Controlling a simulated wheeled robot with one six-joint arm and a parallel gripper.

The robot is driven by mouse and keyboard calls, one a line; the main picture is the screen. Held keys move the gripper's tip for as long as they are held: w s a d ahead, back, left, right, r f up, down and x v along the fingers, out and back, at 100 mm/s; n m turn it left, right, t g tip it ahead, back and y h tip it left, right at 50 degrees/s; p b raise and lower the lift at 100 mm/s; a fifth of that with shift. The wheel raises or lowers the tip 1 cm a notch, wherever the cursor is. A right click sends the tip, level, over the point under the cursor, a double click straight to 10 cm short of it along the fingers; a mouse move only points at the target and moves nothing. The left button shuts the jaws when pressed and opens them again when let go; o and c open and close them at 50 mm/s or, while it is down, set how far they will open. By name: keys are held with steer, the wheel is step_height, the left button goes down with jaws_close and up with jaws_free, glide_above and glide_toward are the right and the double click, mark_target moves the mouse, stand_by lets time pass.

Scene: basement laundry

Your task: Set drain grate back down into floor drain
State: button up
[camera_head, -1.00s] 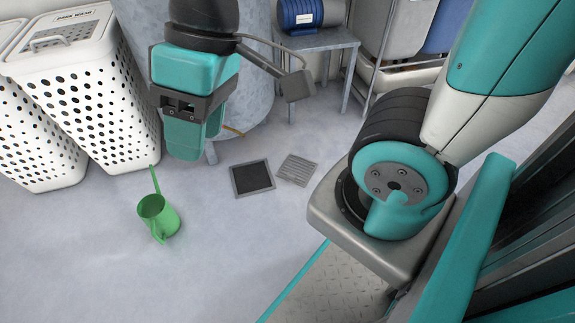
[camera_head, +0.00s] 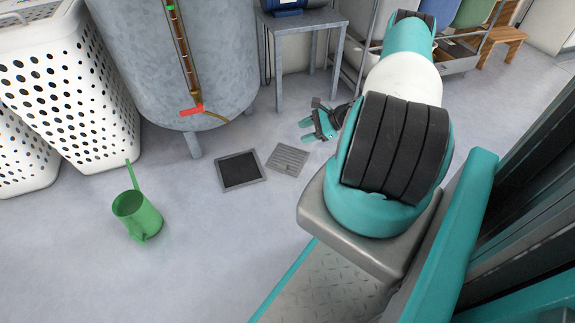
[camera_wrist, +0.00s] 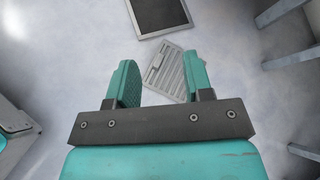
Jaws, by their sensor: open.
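The drain grate (camera_head: 287,159) is a grey slotted square lying flat on the floor. The floor drain (camera_head: 240,171) is a dark square opening with a grey frame, just left of the grate. They are close together, and the grate lies beside the drain, not in it. My gripper (camera_head: 318,124) is right of the grate in the head view. In the wrist view my gripper (camera_wrist: 162,88) is open and empty, with the grate (camera_wrist: 174,70) showing beyond and between its fingers. The drain (camera_wrist: 160,30) shows past the grate at the top.
A large grey tank (camera_head: 150,60) on legs stands behind the drain. A metal table (camera_head: 300,20) is behind the grate. The floor around the drain is clear.

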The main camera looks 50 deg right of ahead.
steer(key=s+f+m+t+h, duration=0.1)
steer(key=s+f+m, duration=0.1)
steer(key=s+f, duration=0.1)
steer(key=s+f+m+t+h+b, duration=0.1)
steer(key=s+f+m, duration=0.2)
steer(key=f, duration=0.2)
steer(key=s+f+m+t+h, duration=0.1)
steer(key=s+f+m, duration=0.2)
steer(key=f, duration=0.2)
steer(key=shift+d+b, duration=0.3)
steer(key=shift+b, duration=0.05)
steer(key=b, duration=0.5)
glide_toward(284, 165)
steer(key=x, duration=0.3)
steer(key=shift+a+f, duration=0.25)
steer(key=shift+f, duration=0.15)
steer(key=b+x, duration=0.2)
steer(key=x, duration=0.1)
steer(key=b+x, duration=0.1)
steer(key=x, duration=0.1)
steer(key=shift+w+d+b, duration=0.15)
steer(key=shift+w+b, duration=0.2)
steer(key=shift+w, duration=0.15)
steer(key=shift+r, duration=0.15)
jaws_close()
